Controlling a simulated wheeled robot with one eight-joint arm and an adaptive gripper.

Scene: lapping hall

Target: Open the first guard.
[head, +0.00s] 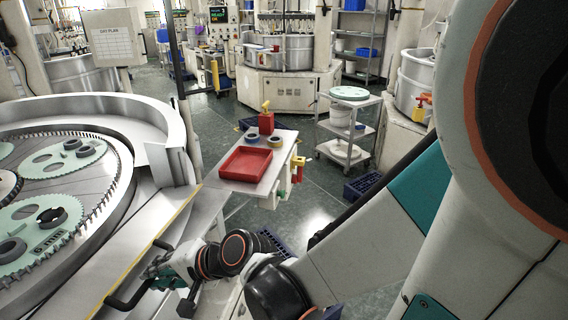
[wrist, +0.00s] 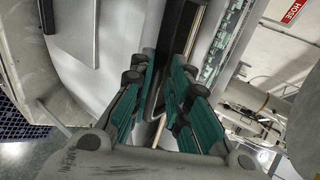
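The lapping machine (head: 65,215) on the left has a curved metal wall behind its plate and a flat metal guard (head: 165,235) with a yellow edge along its near side. A black bar handle (head: 125,300) stands out from the guard at the bottom. My gripper (head: 156,270) is at the middle of this handle. In the wrist view a dark bar (wrist: 172,45) runs between the teal-padded fingers of my gripper (wrist: 161,68), which look closed around it. The exact contact is hidden. The guard looks down in place.
A side table with a red tray (head: 246,164), tape rolls and a red bottle (head: 266,122) stands beyond the guard. A trolley (head: 348,125) and a dark blue crate (head: 362,186) stand further right. Green floor lies open between them.

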